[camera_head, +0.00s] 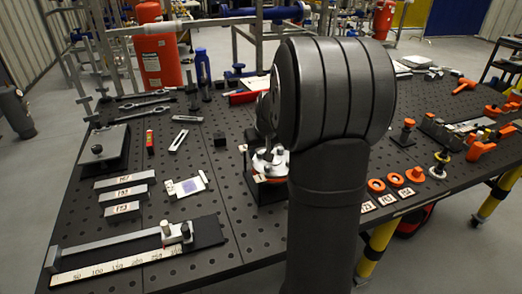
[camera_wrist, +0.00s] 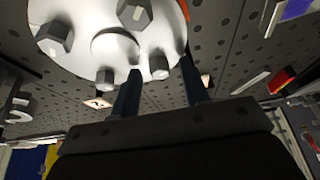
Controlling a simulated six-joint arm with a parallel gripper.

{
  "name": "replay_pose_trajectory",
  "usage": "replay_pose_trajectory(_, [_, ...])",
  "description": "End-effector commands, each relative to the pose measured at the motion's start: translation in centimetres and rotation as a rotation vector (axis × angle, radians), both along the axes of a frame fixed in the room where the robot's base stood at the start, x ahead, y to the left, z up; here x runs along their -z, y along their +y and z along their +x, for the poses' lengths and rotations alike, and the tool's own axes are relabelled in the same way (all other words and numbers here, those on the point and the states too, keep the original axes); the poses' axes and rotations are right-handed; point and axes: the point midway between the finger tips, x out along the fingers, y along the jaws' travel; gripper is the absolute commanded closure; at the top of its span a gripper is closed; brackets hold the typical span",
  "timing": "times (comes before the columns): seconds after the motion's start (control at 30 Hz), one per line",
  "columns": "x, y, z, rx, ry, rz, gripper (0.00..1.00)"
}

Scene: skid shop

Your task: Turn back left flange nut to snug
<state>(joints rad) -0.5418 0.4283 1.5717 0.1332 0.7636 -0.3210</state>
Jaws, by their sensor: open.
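The flange (camera_head: 275,162) is a pale disc with upright studs and nuts on an orange-edged base, partly hidden behind my arm in the head view. In the wrist view the white flange face (camera_wrist: 88,57) fills the top left, with several grey hex nuts around a central hub. My gripper (camera_wrist: 160,66) is open, its two dark fingers reaching toward the flange rim. One hex nut (camera_wrist: 158,68) shows between the fingertips; I cannot tell whether they touch it. Another nut (camera_wrist: 105,79) is just left of the left finger. Which nut is back left is unclear.
The flange stands on a black perforated table (camera_head: 215,165). A ruler fixture (camera_head: 130,255), labelled grey blocks (camera_head: 123,193) and wrenches (camera_head: 145,105) lie to the left. Orange rings (camera_head: 395,180) and orange-handled tools (camera_head: 480,145) are at the right. A blue bottle (camera_head: 202,68) stands behind.

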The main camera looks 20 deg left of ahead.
Motion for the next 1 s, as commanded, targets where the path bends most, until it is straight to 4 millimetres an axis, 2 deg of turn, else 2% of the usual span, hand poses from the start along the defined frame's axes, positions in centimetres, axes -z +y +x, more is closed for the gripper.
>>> replay_pose_trajectory(0.13, [-0.02,-0.01,-0.01,0.000,0.000,0.000,0.58])
replay_pose_trajectory(0.3, [-0.03,-0.02,0.00,0.000,0.000,0.000,0.92])
replay_pose_trajectory(0.37, [-0.03,-0.02,0.00,0.000,0.000,0.000,1.00])
replay_pose_trajectory(0.7, [-0.06,0.05,-0.05,0.041,-0.001,0.001,1.00])
replay_pose_trajectory(1.0, [-0.09,0.25,-0.18,0.231,-0.002,0.000,1.00])
